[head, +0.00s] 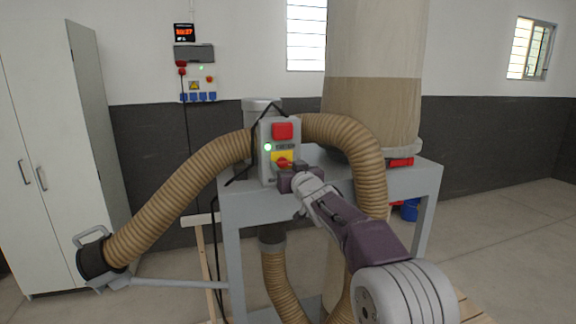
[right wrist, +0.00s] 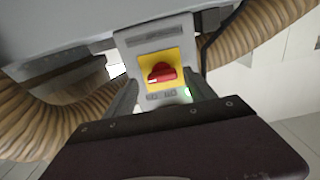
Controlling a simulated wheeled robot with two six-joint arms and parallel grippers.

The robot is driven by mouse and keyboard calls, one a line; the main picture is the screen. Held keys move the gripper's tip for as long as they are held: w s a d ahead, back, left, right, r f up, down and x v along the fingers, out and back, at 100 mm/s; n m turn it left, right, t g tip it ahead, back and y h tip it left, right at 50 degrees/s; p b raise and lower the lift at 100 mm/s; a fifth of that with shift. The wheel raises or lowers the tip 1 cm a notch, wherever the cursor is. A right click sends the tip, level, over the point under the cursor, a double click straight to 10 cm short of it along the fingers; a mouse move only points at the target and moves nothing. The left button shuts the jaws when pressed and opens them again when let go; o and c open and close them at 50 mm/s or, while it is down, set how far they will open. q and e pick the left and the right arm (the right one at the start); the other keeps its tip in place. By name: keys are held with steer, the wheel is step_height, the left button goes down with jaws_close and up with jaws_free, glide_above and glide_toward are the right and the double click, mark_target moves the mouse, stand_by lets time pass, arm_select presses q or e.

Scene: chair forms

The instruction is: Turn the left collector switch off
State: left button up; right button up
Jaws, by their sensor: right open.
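The switch is a red rotary knob (head: 283,162) on a yellow plate, low on the front of a grey control box (head: 265,160). In the right wrist view the red knob (right wrist: 162,73) lies roughly crosswise on its yellow plate (right wrist: 150,85). A green lamp (head: 268,147) is lit on the box; a larger red part (head: 282,131) sits above. My right gripper (head: 288,170) is at the knob in the head view. In the wrist view its open fingers (right wrist: 163,96) stand either side of the knob, with no clear contact. My left gripper is not in view.
Ribbed brown hoses (head: 180,185) curve left and right of the box. A grey stand (head: 430,190) carries a large filter bag (head: 370,110). A white cabinet (head: 50,150) stands left. A wall panel (head: 198,80) with sockets hangs behind.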

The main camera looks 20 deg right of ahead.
steer(key=shift+w+a+f, duration=0.1)
steer(key=shift+w+a, duration=0.05)
steer(key=shift+a, duration=0.15)
steer(key=shift+c, duration=1.2)
steer(key=shift+w, duration=0.1)
steer(key=c, duration=0.6)
steer(key=shift+d, duration=0.1)
steer(key=c, duration=0.5)
steer(key=shift+c, duration=0.2)
